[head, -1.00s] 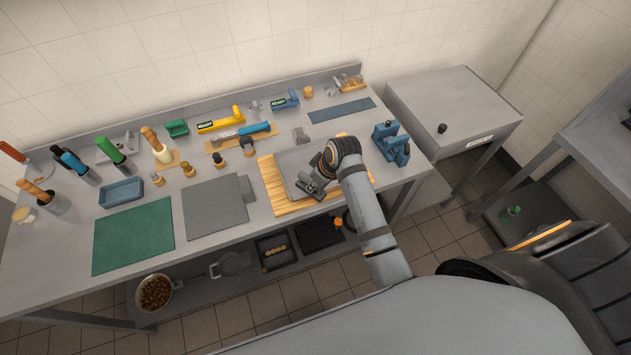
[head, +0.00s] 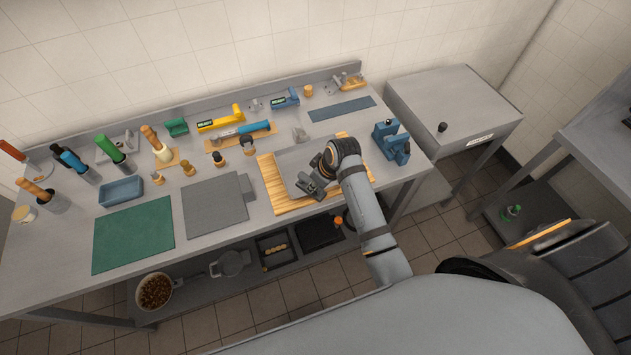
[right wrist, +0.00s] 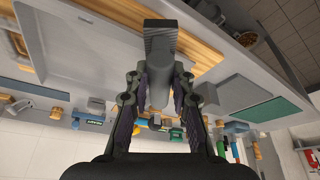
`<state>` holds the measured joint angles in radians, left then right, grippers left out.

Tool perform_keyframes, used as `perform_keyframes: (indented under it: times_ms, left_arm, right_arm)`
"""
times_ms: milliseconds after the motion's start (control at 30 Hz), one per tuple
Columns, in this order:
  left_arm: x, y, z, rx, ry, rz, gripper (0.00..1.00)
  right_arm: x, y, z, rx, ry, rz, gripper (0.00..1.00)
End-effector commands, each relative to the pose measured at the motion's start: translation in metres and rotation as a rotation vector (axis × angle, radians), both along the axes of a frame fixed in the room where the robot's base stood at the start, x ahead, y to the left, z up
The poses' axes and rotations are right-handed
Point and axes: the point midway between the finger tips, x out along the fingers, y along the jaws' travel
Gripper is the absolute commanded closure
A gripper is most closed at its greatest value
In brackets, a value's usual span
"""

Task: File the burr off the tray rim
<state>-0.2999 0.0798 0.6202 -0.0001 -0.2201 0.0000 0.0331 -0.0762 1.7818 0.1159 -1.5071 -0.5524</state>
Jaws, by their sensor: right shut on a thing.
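The grey tray (head: 293,160) lies on a slatted wooden board (head: 270,185) at the right part of the bench. It also shows in the right wrist view (right wrist: 85,45), at the left. My right gripper (head: 314,183) is over the tray's near part. In the right wrist view the gripper (right wrist: 158,80) is shut on a dark grey tool with a round handle and a ridged block end, which looks like the file (right wrist: 160,40). The block end overlaps the tray and board edge there; I cannot tell whether it touches the rim. No burr can be made out. My left gripper is out of view.
A blue clamp-like fixture (head: 391,143) stands right of the board. A grey plate (head: 215,205) and a green mat (head: 134,234) lie to the left. Several handled tools and a yellow device (head: 220,120) line the back. The bench's front edge is close.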

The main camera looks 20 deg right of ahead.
Motion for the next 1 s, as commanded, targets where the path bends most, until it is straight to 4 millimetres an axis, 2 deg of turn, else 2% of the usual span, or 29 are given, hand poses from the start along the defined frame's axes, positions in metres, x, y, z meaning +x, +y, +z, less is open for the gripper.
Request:
perform_keyframes:
  times_ms: [233,533,1000]
  left_arm:
    - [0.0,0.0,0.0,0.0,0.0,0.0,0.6]
    - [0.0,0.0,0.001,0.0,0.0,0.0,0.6]
    - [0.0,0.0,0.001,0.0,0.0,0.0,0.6]
  right_arm:
    - [0.001,-0.002,-0.002,-0.001,-0.003,0.0,1.0]
    - [0.001,-0.02,-0.001,-0.002,-0.003,0.0,1.0]
    - [0.001,-0.02,-0.003,0.0,-0.002,0.0,1.0]
